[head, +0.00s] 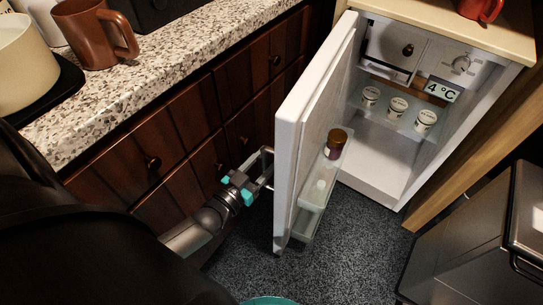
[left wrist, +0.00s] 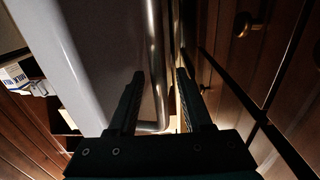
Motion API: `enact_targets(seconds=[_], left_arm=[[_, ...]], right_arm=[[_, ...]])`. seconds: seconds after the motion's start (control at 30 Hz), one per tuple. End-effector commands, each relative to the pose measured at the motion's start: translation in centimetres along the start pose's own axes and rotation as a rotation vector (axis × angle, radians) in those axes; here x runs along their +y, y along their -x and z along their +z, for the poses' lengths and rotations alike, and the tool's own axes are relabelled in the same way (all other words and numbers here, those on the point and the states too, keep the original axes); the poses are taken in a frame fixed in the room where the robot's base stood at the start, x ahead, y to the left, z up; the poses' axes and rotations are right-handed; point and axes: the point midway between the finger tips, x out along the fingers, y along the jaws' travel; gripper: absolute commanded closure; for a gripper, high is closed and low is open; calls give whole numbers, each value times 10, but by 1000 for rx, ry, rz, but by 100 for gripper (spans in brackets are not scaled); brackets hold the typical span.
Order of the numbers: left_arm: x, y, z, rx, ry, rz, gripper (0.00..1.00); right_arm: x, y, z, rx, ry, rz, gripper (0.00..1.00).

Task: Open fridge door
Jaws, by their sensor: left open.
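The small white fridge (head: 385,185) stands at the upper right with its door (head: 303,135) swung wide open to the left, its inside exposed. My left gripper (head: 262,172) is beside the door's outer face. In the left wrist view my left gripper (left wrist: 160,72) is open. The metal door handle (left wrist: 154,50) runs between its two fingers there, and its lower end bends toward the door face (left wrist: 95,60). I cannot tell whether the fingers touch the bar. My right gripper is not in view.
Wooden cabinets (head: 185,130) under a speckled counter (head: 150,75) stand close to the left of the door and gripper. The door shelf holds a brown-lidded jar (head: 336,144); several white cups (head: 397,107) stand inside. A metal bin (head: 490,235) is at lower right. Grey floor (head: 345,255) is open in front.

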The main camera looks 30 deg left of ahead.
Motion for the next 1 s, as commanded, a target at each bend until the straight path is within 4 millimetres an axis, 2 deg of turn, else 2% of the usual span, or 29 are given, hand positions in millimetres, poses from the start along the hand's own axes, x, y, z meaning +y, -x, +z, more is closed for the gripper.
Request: enact_targets(seconds=[0.2,0.57,1.0], left_arm=[[0,-18,1,-1,1,0,50],[0,-21,0,-1,1,0,50],[0,-21,1,-1,0,0,99]], right_arm=[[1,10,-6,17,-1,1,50],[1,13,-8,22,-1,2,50],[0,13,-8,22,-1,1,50]])
